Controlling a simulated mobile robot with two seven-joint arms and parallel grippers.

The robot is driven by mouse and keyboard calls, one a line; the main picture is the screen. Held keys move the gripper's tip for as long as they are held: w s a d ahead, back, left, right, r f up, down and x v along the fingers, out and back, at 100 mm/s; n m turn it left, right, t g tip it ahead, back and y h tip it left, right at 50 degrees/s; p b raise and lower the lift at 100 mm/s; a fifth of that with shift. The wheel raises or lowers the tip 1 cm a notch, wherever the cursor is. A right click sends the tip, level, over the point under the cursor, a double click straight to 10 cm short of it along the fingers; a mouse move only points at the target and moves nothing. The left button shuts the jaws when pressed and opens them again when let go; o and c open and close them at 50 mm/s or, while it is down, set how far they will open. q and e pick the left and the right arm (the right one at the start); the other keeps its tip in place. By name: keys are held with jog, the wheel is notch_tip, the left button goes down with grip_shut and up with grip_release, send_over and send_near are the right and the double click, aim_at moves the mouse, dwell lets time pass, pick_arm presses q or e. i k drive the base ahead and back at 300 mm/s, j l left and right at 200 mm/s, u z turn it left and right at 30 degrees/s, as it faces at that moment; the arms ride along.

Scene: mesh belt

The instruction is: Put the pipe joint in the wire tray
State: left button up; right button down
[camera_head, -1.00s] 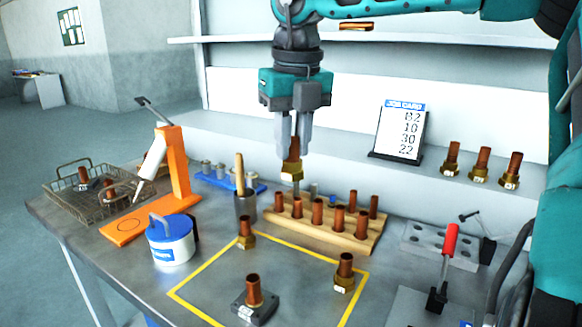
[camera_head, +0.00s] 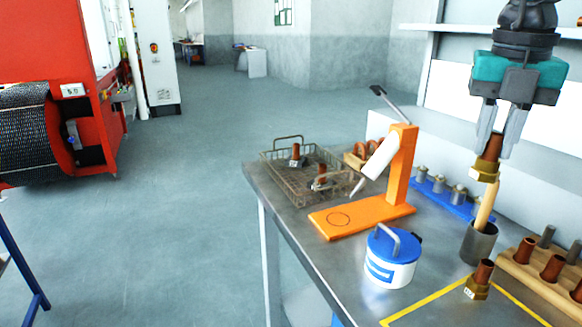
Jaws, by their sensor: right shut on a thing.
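My right gripper (camera_head: 495,148) is at the upper right, fingers pointing down. It is shut on a pipe joint (camera_head: 486,170), a copper tube with a brass nut and a small white label, held upright above the bench. The wire tray (camera_head: 287,190) stands at the bench's far left corner, well to the left of the gripper. Two copper pieces are in it, one near the back (camera_head: 296,155) and one nearer the front right (camera_head: 321,177). My left gripper is not in view.
An orange stand (camera_head: 399,170) with a tilted white arm rises between the held joint and the tray. A blue-lidded white pot (camera_head: 390,270), a grey cup with a wooden handle (camera_head: 478,245) and another joint (camera_head: 478,287) stand nearer. A wooden rack (camera_head: 525,272) is at right.

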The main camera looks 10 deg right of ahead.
aim_at(308, 175)
jog(key=i+j+u, duration=0.15)
jog(key=i, duration=0.5)
jog(key=i+j+u, duration=0.15)
jog(key=i, duration=0.45)
